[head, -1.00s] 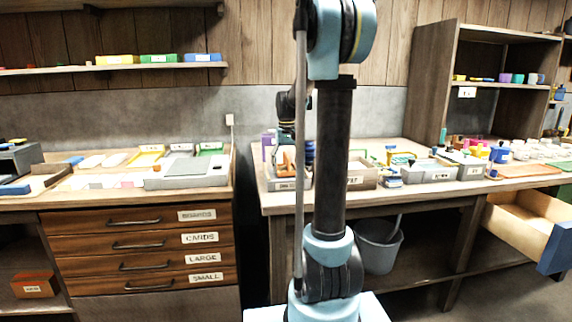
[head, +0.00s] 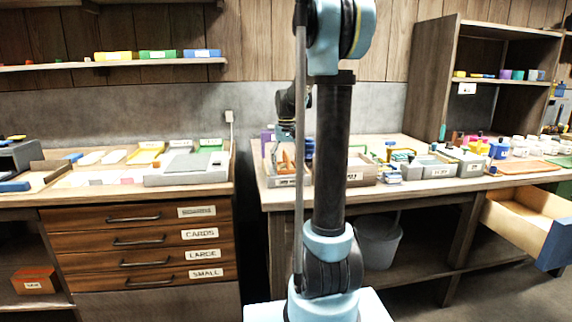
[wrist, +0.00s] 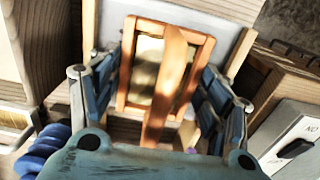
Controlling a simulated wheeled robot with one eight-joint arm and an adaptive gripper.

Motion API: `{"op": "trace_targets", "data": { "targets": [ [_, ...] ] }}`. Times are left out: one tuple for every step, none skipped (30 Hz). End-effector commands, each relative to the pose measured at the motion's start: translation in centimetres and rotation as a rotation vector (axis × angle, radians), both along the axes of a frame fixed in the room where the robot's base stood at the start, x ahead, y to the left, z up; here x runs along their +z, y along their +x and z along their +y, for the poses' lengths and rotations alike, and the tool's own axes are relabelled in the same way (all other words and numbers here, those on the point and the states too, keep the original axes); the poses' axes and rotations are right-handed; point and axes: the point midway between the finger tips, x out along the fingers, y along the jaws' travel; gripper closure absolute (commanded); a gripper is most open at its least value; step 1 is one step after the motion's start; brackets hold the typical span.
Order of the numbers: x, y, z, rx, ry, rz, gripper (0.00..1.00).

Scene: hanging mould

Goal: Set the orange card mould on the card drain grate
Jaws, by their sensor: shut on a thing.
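The orange card mould (wrist: 125,72) is a rectangular frame with a raised orange bar and a pale brownish middle. It fills the centre of the wrist view. My gripper (wrist: 162,85) has its dark blue fingers on both sides of the mould and is shut on it. In the head view my gripper (head: 284,136) is over the left end of the right bench, with an orange shape just below it, partly hidden by my arm. I cannot tell for sure which thing is the card drain grate.
Labelled bins, including a grey one (head: 437,170), stand along the right bench (head: 262,190). The left bench holds a grey tray (head: 188,178) and coloured trays. A gap separates the benches. An open drawer (head: 522,222) juts out at right. A grey bucket (head: 382,245) stands below.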

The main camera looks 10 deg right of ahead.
Motion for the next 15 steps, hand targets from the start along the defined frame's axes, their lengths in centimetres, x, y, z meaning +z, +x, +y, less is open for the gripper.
{"op": "trace_targets", "data": {
  "targets": [
    [-0.05, 0.00, 0.02, 0.000, 0.000, 0.000, 0.54],
    [-0.04, 0.00, 0.02, 0.000, 0.000, 0.000, 0.54],
    [-0.03, 0.00, 0.03, 0.000, 0.000, 0.000, 0.54],
    [-0.03, 0.00, 0.04, 0.001, 0.000, 0.000, 0.54],
    [-0.03, 0.00, 0.05, 0.001, 0.000, 0.000, 0.54],
    [-0.03, 0.00, 0.05, 0.001, 0.000, 0.000, 0.54],
    [-0.02, 0.00, 0.05, 0.001, 0.000, 0.000, 0.27],
    [-0.02, -0.01, 0.06, 0.001, 0.000, 0.000, 0.21],
    [-0.02, -0.01, 0.06, 0.001, 0.000, 0.000, 0.11],
    [-0.02, -0.01, 0.06, 0.001, 0.000, 0.000, 0.06],
    [-0.02, -0.01, 0.06, 0.001, 0.000, 0.000, 0.06],
    [-0.02, -0.01, 0.06, 0.001, 0.000, 0.000, 0.06],
    [-0.02, -0.01, 0.07, 0.001, 0.000, 0.000, 0.06],
    [-0.02, -0.01, 0.07, 0.001, 0.000, 0.000, 0.06],
    [-0.02, -0.01, 0.07, 0.001, 0.000, 0.000, 0.06]
  ]
}}
